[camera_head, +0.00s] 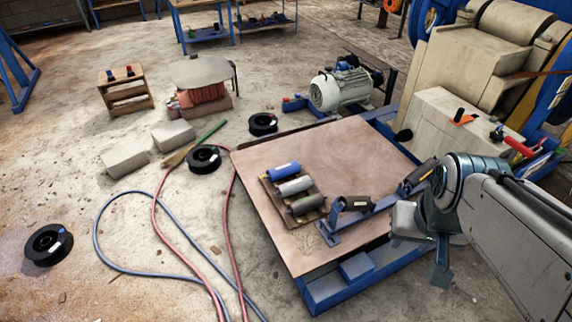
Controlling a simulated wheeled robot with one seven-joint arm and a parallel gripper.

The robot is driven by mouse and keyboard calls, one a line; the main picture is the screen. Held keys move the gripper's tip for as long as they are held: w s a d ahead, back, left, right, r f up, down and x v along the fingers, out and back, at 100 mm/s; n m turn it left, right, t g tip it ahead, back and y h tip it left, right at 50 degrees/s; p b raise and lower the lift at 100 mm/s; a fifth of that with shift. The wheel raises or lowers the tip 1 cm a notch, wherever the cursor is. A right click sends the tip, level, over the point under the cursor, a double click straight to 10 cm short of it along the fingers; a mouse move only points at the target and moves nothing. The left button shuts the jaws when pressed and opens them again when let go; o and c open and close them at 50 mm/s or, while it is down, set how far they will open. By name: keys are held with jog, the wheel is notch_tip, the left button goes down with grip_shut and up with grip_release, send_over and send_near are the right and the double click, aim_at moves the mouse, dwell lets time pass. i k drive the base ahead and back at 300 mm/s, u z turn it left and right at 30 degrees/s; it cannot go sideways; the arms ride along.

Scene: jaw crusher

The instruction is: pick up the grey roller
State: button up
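A light grey roller (294,186) lies in a small wooden tray (268,193) on the brown table top. A blue roller (284,171) lies behind it and a dark grey-green roller (306,204) in front of it in the same tray. My gripper (440,268) hangs at the right, beyond the right edge of the table and well apart from the tray. It is seen small and from the side, so its finger opening is unclear. No roller shows in it.
A blue rail frame (345,230) with dark rollers (356,203) stands right of the tray. The table top (315,150) is bare behind the tray. A motor (340,89) and the crusher (455,115) stand behind. Hoses (155,262) and black spools (204,158) lie on the floor at left.

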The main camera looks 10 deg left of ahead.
aim_at(291, 188)
jog(key=u, duration=2.05)
jog(key=i, duration=2.55)
jog(key=z, duration=3.3)
jog(key=i, duration=0.55)
jog(key=z, duration=0.15)
